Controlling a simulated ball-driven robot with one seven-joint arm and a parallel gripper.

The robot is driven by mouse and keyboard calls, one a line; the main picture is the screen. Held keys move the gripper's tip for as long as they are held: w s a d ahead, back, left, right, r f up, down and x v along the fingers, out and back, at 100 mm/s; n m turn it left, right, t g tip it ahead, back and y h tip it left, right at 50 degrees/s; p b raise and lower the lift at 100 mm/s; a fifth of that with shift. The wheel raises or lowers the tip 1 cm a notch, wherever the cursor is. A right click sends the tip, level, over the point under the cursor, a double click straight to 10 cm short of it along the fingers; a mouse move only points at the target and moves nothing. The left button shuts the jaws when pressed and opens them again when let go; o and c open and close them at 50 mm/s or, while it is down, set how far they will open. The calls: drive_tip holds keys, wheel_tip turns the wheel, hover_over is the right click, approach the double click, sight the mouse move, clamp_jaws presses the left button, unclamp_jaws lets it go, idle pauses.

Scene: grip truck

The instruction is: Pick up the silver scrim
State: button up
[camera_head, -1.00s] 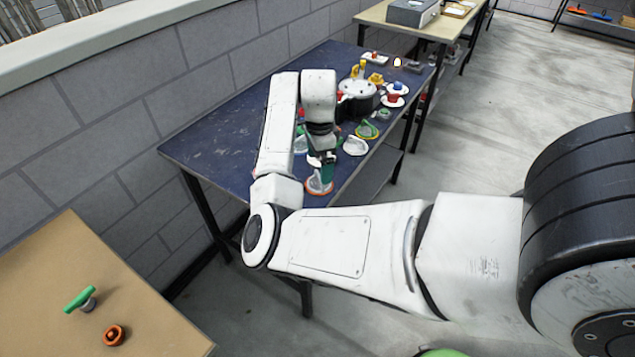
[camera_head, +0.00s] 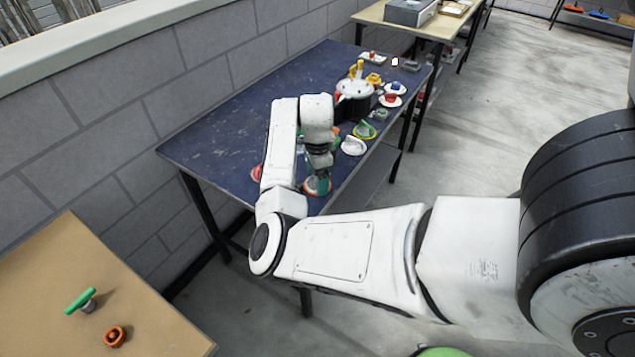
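A silver-white round scrim (camera_head: 353,146) with a raised handle lies near the front edge of the dark blue table, right of my gripper. My gripper (camera_head: 318,178) points down over an orange-rimmed round scrim (camera_head: 317,190) at the table's near end. The gripper is small and partly covers that scrim; I cannot tell whether its fingers touch it or are open. A yellow-green rimmed scrim (camera_head: 364,131) lies behind the silver-white one. My forearm hides part of the table.
The blue table (camera_head: 215,145) also holds a black pot with a pale lid (camera_head: 355,90), small dishes (camera_head: 391,101) and a red item (camera_head: 257,173) beside my forearm. A brown table (camera_head: 150,305) at lower left carries a green-handled piece (camera_head: 84,300) and an orange ring (camera_head: 115,336).

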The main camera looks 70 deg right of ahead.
drive_tip(key=c, duration=0.6)
drive_tip(key=shift+r, duration=0.15)
